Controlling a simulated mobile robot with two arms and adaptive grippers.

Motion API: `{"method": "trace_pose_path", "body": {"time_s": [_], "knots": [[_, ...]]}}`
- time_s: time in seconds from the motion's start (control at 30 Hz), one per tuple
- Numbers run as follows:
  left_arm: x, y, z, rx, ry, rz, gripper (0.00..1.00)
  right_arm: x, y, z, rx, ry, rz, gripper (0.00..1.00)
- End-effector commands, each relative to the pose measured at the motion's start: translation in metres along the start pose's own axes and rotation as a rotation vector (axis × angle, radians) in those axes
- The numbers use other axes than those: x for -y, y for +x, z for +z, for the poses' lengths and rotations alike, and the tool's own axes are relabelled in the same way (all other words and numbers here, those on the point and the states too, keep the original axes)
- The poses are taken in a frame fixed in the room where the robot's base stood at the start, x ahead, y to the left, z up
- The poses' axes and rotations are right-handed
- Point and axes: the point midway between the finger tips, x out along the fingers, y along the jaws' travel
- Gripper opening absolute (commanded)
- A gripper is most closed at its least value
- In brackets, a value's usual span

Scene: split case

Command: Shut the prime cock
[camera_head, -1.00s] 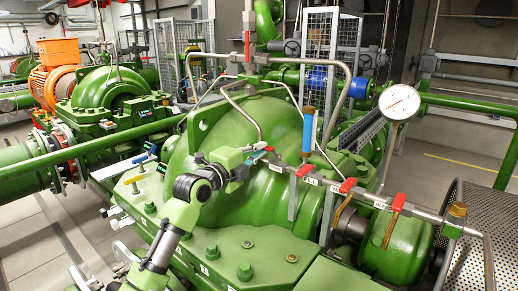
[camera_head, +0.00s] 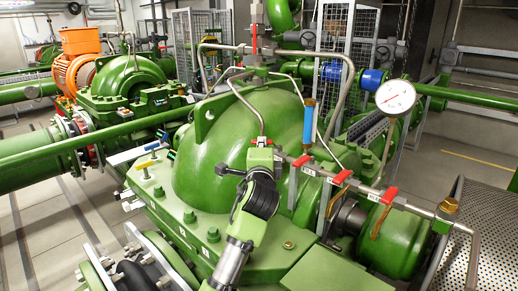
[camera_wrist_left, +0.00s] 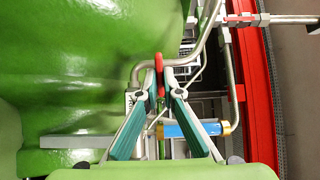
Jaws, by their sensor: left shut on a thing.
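My left gripper (camera_head: 268,148) is at the left end of the thin pipe row in front of the big green pump casing (camera_head: 225,160). In the left wrist view its fingertips (camera_wrist_left: 160,80) are closed on a red lever (camera_wrist_left: 159,70); the head view mostly hides this lever. White tags hang there, but I cannot read which cock is the prime cock. My right gripper is out of view.
A round gauge (camera_head: 396,97) stands above the row's right end. Bent thin pipes (camera_head: 345,85) arch over the casing. A perforated guard (camera_head: 470,225) is at right. An orange motor (camera_head: 80,68) stands at the back left. Free floor lies at the left.

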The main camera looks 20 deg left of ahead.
Motion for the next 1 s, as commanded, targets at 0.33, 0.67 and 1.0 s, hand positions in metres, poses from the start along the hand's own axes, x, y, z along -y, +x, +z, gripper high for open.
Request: {"method": "trace_pose_path", "body": {"time_s": [0.33,0.67,1.0], "knots": [[-0.001,-0.001,-0.001,0.095,0.002,-0.001,0.00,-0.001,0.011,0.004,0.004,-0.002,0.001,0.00],[0.000,-0.001,0.000,0.106,0.003,0.000,0.00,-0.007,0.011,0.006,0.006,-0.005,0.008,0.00],[0.000,-0.001,0.000,0.105,0.003,-0.001,0.24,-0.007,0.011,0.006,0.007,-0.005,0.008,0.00]]}}
